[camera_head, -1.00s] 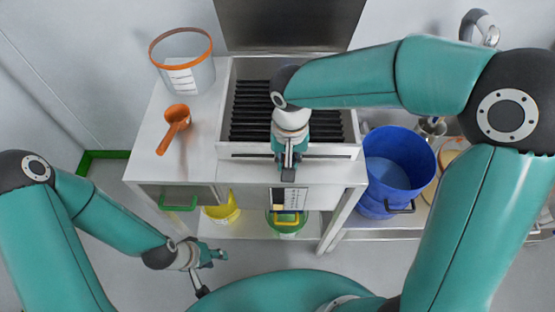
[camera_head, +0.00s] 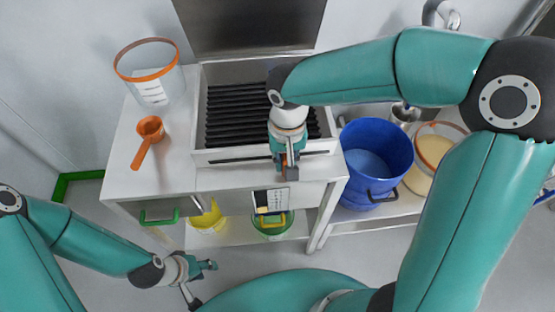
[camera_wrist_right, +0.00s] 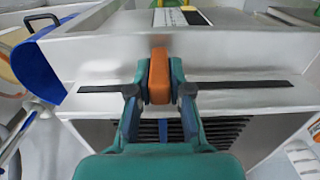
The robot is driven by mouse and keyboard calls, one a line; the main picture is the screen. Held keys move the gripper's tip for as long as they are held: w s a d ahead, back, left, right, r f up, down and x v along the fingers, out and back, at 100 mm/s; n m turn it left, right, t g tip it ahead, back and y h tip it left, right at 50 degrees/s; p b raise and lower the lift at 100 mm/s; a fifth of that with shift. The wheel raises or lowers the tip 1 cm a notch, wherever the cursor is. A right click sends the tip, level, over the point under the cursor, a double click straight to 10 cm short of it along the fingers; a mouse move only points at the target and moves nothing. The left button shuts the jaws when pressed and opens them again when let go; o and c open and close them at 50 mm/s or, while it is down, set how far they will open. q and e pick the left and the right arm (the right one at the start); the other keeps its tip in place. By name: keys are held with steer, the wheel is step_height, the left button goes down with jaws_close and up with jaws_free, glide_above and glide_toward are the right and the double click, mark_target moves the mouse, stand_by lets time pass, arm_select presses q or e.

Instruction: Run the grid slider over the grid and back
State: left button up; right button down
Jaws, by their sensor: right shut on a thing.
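The grid (camera_head: 228,115) is a set of black bars in the steel box at the back of the table in the head view; it also shows partly in the wrist view (camera_wrist_right: 218,130). The grid slider (camera_wrist_right: 159,77) shows as an orange handle at a long dark slot in the box's front wall. My right gripper (camera_wrist_right: 159,90) is shut on this handle, which is right of the middle of the front in the head view. My right arm hides part of the grid. My left gripper (camera_head: 199,278) is low, in front of the table, open and empty.
A blue bin (camera_head: 368,165) stands to the right. Yellow (camera_head: 207,220) and green (camera_head: 271,231) buckets are on the lower shelf.

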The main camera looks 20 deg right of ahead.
steer(key=shift+s+d+r, duration=0.1)
steer(key=shift+s+d, duration=0.25)
steer(key=shift+d, duration=1.25)
steer(key=shift+s+d, duration=0.3)
steer(key=shift+d, duration=1.25)
steer(key=shift+s+d+r, duration=0.1)
steer(key=shift+s+d, duration=0.25)
steer(key=shift+d, duration=1.25)
steer(key=c, duration=1)
jaws_free()
steer(key=shift+f, duration=0.1)
steer(key=shift+s+b, duration=0.1)
steer(key=shift+b, duration=0.2)
